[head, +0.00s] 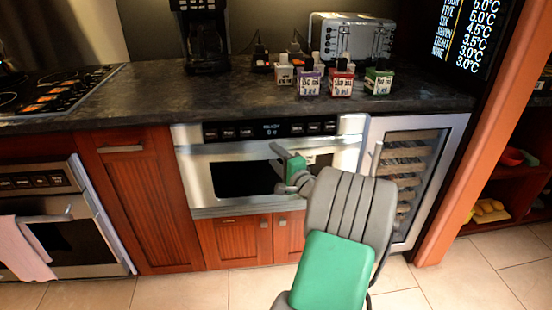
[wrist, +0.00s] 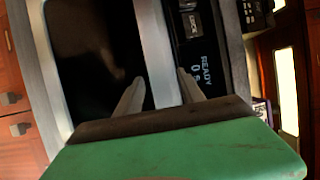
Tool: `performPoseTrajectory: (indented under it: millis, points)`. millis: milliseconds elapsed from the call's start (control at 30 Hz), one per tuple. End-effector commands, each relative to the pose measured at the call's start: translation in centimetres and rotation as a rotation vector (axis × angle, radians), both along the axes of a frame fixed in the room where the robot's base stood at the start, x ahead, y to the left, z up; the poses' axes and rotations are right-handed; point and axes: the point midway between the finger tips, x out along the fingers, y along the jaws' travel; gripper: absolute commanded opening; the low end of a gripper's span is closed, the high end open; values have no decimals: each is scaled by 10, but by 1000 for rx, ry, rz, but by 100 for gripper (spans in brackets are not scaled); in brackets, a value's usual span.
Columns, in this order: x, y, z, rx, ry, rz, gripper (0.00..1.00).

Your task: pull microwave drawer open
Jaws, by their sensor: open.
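The microwave drawer (head: 202,182) is a stainless steel front with a dark window, set below the counter. It looks shut. Its black control panel (head: 230,132) runs along the top and reads "READY" in the wrist view. My gripper (head: 277,167) is open in front of the drawer, near the upper edge of the window. In the wrist view, its two fingers (wrist: 160,83) lie either side of a steel strip (wrist: 156,50) between window and panel. I cannot tell whether the fingers touch it. My arm hides the drawer's lower right part.
Wooden cabinets (head: 234,238) sit below the drawer. A glass-door cooler (head: 438,135) stands to the right, and an oven (head: 75,240) with a hanging towel (head: 22,248) to the left. Bottles (head: 341,85) and a toaster (head: 365,38) stand on the counter. Tiled floor shows in front.

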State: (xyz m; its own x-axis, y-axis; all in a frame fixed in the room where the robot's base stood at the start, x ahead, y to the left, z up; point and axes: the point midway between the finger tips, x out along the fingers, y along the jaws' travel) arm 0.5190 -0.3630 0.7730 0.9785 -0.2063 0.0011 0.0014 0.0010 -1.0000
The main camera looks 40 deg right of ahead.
Motion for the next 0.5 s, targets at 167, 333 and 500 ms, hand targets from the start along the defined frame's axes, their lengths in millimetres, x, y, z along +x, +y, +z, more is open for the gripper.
performPoseTrajectory:
  millis: [167,333,500]
  points:
    - [0,0,0,-1,1,0,40]
    - [0,0,0,-1,1,0,26]
    - [0,0,0,-1,1,1,12]
